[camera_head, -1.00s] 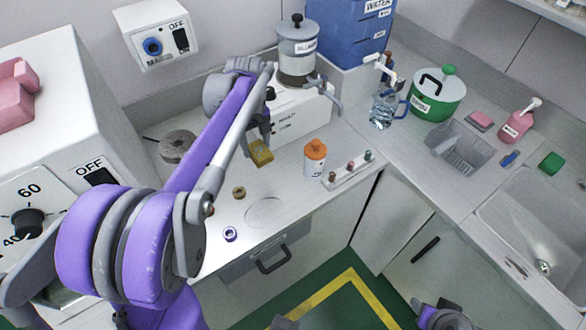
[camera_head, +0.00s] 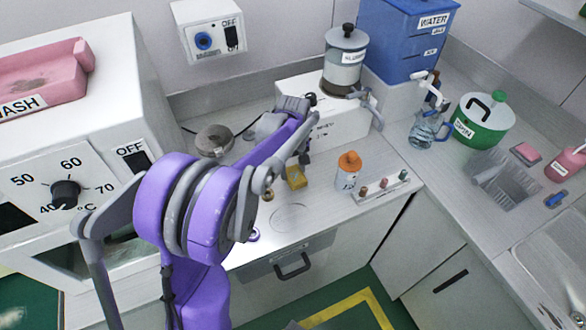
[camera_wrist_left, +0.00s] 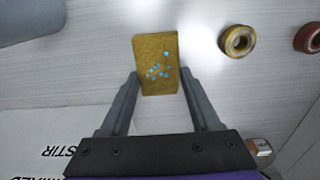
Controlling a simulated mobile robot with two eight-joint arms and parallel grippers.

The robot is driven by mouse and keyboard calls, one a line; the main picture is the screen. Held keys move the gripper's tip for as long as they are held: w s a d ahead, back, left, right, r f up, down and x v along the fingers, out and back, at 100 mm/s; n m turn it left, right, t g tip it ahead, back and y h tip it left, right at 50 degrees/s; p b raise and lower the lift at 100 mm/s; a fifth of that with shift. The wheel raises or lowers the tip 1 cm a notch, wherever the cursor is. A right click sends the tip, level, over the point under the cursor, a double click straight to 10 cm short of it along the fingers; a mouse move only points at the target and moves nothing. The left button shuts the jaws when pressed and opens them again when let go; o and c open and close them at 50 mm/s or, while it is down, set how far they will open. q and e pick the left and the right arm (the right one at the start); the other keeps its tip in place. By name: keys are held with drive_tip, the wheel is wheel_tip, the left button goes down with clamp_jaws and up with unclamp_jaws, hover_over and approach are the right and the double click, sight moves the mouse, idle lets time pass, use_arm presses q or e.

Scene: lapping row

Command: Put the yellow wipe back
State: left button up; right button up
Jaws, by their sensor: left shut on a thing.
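The yellow wipe (camera_head: 296,177) is a small mustard-coloured block in front of the white box on the counter. In the left wrist view the wipe (camera_wrist_left: 156,50) has blue specks on its face. My left gripper (camera_head: 303,158) is shut on it, with one finger (camera_wrist_left: 160,78) at each side. The wipe is over or on the pale worktop; I cannot tell whether it touches. My arm hides part of the worktop. My right gripper is not in view.
A brass ring (camera_wrist_left: 237,41) and a red ring (camera_wrist_left: 309,38) lie nearby. An orange-capped bottle (camera_head: 348,172) and a small rack (camera_head: 382,186) stand to the right. The white box (camera_head: 335,130) is behind.

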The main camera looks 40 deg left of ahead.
sight(293, 172)
use_arm(q)
drive_tip(key=o, duration=0.9)
drive_tip(key=shift+f, duration=0.2)
drive_tip(key=shift+c, duration=0.2)
drive_tip(key=o, duration=0.4)
drive_tip(key=shift+o, duration=0.2)
drive_tip(key=shift+r, duration=0.1)
drive_tip(key=shift+r, duration=0.5)
wheel_tip(293, 172, up, 11)
drive_tip(key=p, duration=0.1)
drive_tip(key=s+d+f+m+t, duration=0.2)
drive_tip(key=s+d+f+m, duration=0.2)
drive_tip(key=s+d, duration=0.5)
drive_tip(key=s+d+f+m+t, duration=0.3)
drive_tip(key=s+d+f+m, duration=0.1)
drive_tip(key=s+d+m, duration=0.4)
drive_tip(key=shift+s+d+m, duration=0.3)
drive_tip(key=shift+s+d, duration=0.05)
drive_tip(key=shift+s, duration=0.2)
